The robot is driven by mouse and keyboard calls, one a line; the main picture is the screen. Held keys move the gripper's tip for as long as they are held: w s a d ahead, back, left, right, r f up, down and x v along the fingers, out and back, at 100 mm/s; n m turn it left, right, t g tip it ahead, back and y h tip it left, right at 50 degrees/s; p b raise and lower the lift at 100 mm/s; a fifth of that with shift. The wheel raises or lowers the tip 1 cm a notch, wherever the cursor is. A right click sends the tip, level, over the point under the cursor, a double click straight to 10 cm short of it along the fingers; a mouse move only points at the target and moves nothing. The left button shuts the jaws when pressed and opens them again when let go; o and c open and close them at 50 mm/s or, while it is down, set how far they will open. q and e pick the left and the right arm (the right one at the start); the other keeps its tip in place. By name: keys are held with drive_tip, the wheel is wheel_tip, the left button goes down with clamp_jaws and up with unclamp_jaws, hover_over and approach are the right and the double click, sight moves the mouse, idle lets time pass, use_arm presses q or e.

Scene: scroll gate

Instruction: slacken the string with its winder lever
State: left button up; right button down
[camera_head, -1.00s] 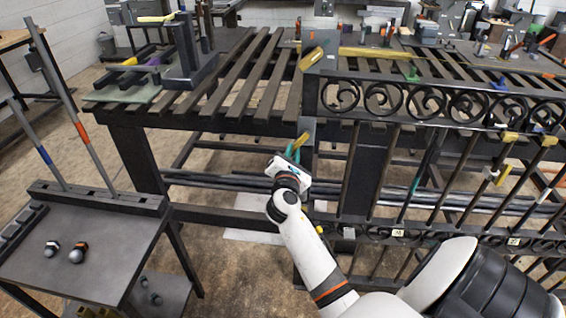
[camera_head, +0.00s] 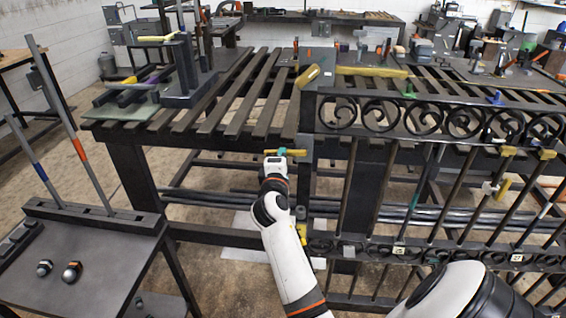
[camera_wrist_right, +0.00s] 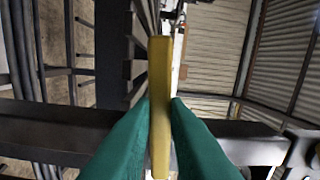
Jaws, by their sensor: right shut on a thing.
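My right gripper (camera_head: 281,152) is at the gate's left post, just below the bench's front edge. Its green fingers are shut on a yellow lever (camera_head: 299,153), which lies roughly level across them. In the right wrist view the yellow lever (camera_wrist_right: 160,70) stands between the two green fingertips (camera_wrist_right: 160,105). The fingers hide part of the lever and its pivot. I cannot make out the string for certain. My left gripper is not in view.
The scrollwork gate (camera_head: 425,115) with its bars stands at the right. Another yellow handle (camera_head: 308,76) sits above on the post. A slatted bench (camera_head: 235,95) lies behind. A side table (camera_head: 75,255) with upright rods stands at the left.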

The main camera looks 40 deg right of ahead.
drive_tip(key=shift+r+m, duration=0.3)
drive_tip(key=shift+m, duration=0.2)
drive_tip(key=shift+r, duration=0.1)
drive_tip(key=c, duration=1.4)
unclamp_jaws()
